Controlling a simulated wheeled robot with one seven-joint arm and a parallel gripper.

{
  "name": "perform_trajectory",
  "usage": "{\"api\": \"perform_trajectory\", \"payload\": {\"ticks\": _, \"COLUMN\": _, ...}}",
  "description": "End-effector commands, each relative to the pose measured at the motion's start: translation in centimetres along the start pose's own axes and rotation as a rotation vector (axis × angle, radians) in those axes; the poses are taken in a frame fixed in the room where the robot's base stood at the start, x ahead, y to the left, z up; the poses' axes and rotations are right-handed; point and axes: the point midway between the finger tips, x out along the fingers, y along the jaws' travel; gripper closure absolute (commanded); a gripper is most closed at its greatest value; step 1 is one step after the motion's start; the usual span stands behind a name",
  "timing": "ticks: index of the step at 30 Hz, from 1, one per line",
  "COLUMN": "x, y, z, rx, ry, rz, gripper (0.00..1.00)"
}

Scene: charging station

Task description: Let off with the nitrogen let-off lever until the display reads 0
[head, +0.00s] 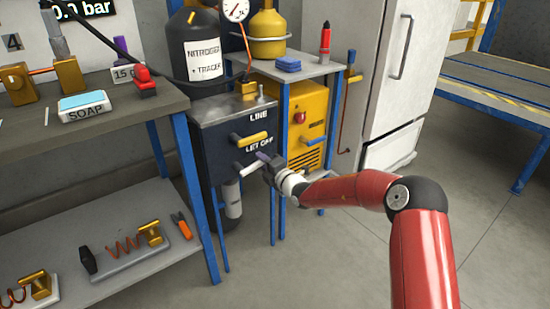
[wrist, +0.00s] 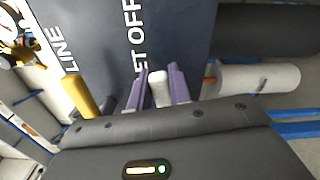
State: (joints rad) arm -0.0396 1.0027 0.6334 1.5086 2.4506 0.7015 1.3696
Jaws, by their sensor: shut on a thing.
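The let-off lever (head: 248,169) is a pale handle on the dark cabinet front (head: 225,125), below the lettering "LET OFF". My gripper (head: 264,158) is at this lever. In the wrist view, its purple fingers stand on both sides of the white lever (wrist: 160,90), shut on it. The black display (head: 85,8) at the top left is cut by the frame edge; its visible part reads "0.0 bar". The nitrogen + tracer cylinder (head: 203,65) stands behind the cabinet, with a round gauge (head: 235,9) near it.
The yellow line lever (head: 250,139) sits just above; it also shows left of my fingers in the wrist view (wrist: 78,95). A yellow machine (head: 305,110) under a small shelf stands to the right. A workbench (head: 100,115) is at left. Floor at front right is clear.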

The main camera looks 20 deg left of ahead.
Motion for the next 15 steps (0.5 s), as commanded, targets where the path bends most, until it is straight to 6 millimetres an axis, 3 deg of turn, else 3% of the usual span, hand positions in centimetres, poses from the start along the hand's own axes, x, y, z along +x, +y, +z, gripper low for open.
{"api": "perform_trajectory", "payload": {"ticks": 15, "x": 0.2, "y": -1.6, "z": -0.1, "rx": 0.195, "ry": -0.004, "rz": -0.002, "gripper": 1.0}}
